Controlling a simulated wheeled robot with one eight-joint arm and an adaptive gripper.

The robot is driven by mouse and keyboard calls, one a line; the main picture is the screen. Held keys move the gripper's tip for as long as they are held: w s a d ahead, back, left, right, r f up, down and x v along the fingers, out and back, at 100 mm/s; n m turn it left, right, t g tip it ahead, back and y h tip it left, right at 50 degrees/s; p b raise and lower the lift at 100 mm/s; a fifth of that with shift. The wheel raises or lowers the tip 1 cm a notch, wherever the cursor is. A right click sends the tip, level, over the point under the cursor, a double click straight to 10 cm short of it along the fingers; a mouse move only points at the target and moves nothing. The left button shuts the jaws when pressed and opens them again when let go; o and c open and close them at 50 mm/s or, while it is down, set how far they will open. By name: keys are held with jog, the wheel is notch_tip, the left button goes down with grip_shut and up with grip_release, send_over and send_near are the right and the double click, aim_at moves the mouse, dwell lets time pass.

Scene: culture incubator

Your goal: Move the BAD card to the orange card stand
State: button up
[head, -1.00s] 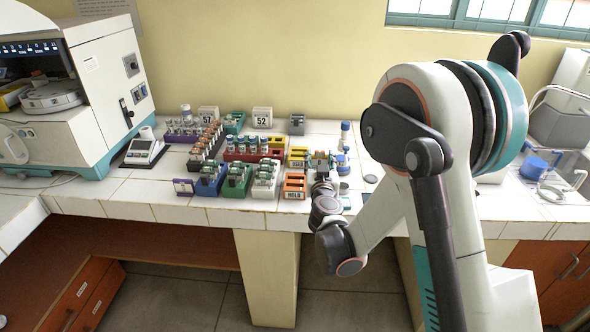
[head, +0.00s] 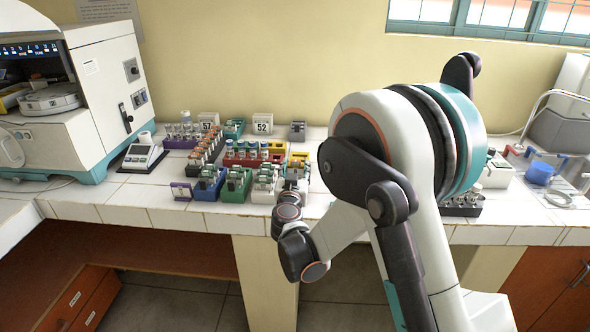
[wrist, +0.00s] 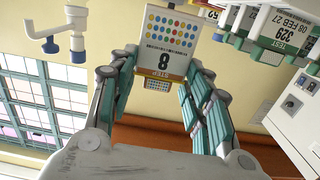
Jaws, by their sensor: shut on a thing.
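In the wrist view, a white card (wrist: 168,50) with coloured dots, a large 8 and a yellow band sits between the fingers of my gripper (wrist: 160,75). The fingers are at its two sides, shut on it. It appears upside down, and the band's lettering is too small to read, so I cannot confirm the word BAD. The orange card stand, seen earlier at the front right of the stand rows, is now hidden behind my wrist.
A green stand (head: 235,190), a blue stand (head: 207,190) and a purple stand (head: 181,192) line the bench front. A red rack (head: 245,160) of vials stands behind. The incubator (head: 80,110) is at left. A dark rack (head: 462,208) is right of my arm.

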jog(key=shift+f+b, duration=0.4)
jog(key=shift+f, duration=2.35)
jog(key=o, duration=0.9)
jog(key=shift+o, duration=0.2)
jog(key=s, duration=0.7)
jog(key=shift+s+a+r, duration=0.15)
jog(key=shift+s, duration=0.1)
